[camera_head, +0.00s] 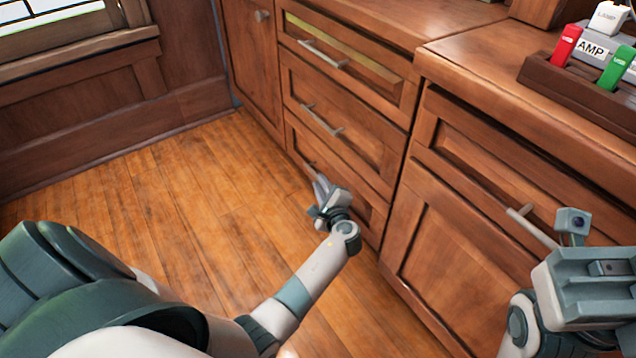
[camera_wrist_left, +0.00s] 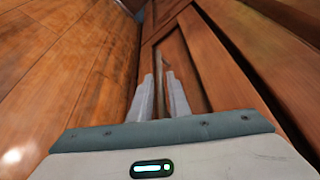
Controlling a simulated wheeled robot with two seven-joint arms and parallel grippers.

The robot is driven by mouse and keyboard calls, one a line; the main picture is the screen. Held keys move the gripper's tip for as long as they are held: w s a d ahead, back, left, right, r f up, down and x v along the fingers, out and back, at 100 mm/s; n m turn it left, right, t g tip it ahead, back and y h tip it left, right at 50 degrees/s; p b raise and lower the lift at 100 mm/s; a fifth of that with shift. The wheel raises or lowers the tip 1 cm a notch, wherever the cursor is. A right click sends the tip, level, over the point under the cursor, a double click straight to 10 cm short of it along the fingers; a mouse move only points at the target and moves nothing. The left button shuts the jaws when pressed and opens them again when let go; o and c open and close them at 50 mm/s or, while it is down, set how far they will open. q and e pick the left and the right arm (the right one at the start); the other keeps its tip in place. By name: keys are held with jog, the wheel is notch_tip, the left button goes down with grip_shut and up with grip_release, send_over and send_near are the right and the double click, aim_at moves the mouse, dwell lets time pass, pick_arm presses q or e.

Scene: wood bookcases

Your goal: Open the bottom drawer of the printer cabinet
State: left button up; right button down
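The wooden cabinet holds a stack of three drawers with metal bar handles. The bottom drawer (camera_head: 368,212) looks closed, its front in line with the drawers above. Its handle (camera_head: 308,168) is partly hidden by my left gripper (camera_head: 320,188), which is low at the drawer front. In the left wrist view, the two fingers of my left gripper (camera_wrist_left: 161,96) stand apart with a narrow gap, and the bar handle (camera_wrist_left: 159,65) runs in line with that gap. Contact is not clear. My right gripper (camera_head: 600,285) is at the right edge; its fingertips cannot be made out.
A middle drawer (camera_head: 335,125) and top drawer (camera_head: 345,65) sit above. A deeper cabinet (camera_head: 460,255) stands to the right, with a wooden tray (camera_head: 560,82) of labelled blocks on top. The wood floor (camera_head: 180,200) to the left is clear.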

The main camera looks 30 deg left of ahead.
pick_arm(q)
jog(key=shift+b+x, duration=0.45)
jog(key=shift+x, duration=1.25)
grip_shut()
